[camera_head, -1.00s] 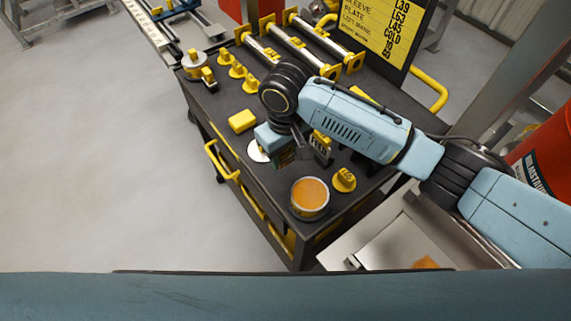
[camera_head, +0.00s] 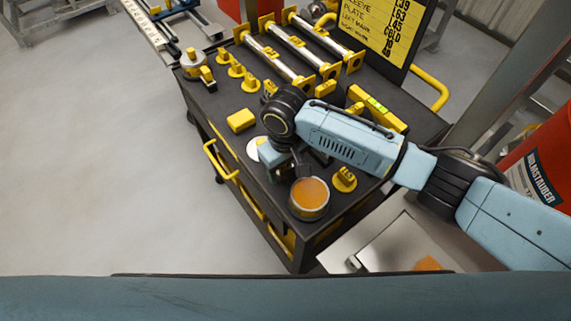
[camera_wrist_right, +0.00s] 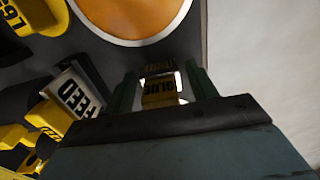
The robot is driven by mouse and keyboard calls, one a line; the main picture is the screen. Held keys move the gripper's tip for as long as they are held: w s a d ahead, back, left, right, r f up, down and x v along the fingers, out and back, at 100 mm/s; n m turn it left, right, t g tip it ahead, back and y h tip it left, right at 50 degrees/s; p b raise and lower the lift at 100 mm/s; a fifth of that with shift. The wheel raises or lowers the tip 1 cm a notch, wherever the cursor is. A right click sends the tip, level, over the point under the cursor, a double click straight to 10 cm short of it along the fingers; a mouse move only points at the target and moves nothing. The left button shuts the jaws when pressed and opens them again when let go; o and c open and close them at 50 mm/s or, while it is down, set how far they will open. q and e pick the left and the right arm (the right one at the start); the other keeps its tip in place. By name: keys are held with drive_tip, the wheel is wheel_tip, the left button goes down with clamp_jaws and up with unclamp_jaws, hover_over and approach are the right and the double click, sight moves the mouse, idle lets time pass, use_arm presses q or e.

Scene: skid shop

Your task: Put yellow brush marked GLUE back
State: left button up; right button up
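The yellow brush (camera_wrist_right: 160,92) marked GLUE shows in the right wrist view, between the two dark green fingers of my right gripper (camera_wrist_right: 163,90). Pale slivers show beside the brush, and I cannot tell whether the fingers touch it. In the head view my right gripper (camera_head: 285,168) points down over the cart, just behind the tin of orange contents (camera_head: 310,197); the wrist hides the brush there. The tin also shows at the top of the right wrist view (camera_wrist_right: 130,15). A white disc (camera_head: 256,148) lies on the cart beside the gripper. My left gripper is not in view.
A block marked FEED (camera_wrist_right: 75,95) stands close to the right gripper. A yellow knobbed piece (camera_head: 344,179) is beside the tin. A yellow block (camera_head: 240,120) and several rollers (camera_head: 300,52) are further back on the black cart (camera_head: 215,105). A red drum (camera_head: 545,160) stands at right.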

drive_tip(key=shift+o, duration=0.6)
drive_tip(key=shift+r, duration=0.3)
wheel_tip(320, 180, up, 12)
drive_tip(key=shift+f+p, duration=0.15)
drive_tip(key=shift+p, duration=0.9)
